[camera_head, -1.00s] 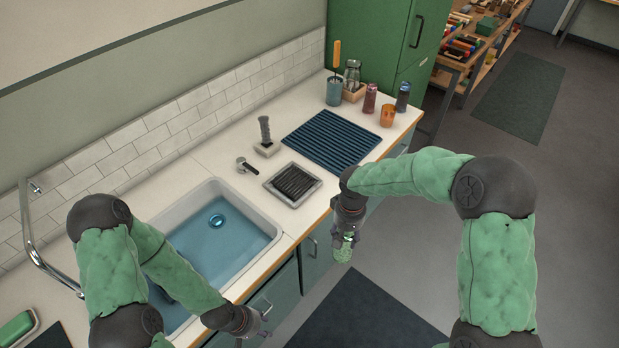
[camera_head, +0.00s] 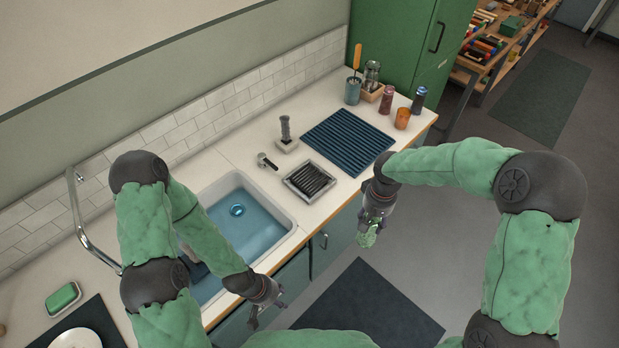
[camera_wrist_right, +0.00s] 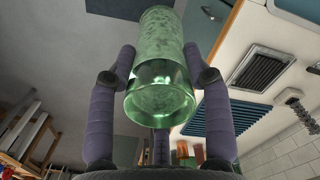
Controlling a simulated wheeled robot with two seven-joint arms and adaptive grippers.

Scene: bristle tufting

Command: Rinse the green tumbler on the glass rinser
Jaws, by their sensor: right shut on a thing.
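The green tumbler (camera_wrist_right: 163,70) is clear green glass, held between the fingers of my right gripper (camera_wrist_right: 162,85) in the right wrist view. In the head view the tumbler (camera_head: 368,236) hangs below my right gripper (camera_head: 372,222), off the counter's front edge. The glass rinser (camera_head: 309,181), a black slatted grate in a metal tray, is set in the counter right of the sink; it also shows in the right wrist view (camera_wrist_right: 261,69). The tumbler is apart from it. My left gripper (camera_head: 267,303) is empty, fingers spread, by the sink's front edge.
A sink (camera_head: 250,222) with bluish water lies left of the rinser. A ribbed blue mat (camera_head: 347,142), cups and bottles stand to its right. A small lever (camera_head: 266,161) and a grey-handled tool (camera_head: 286,131) stand behind. A green sponge (camera_head: 62,298) lies far left.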

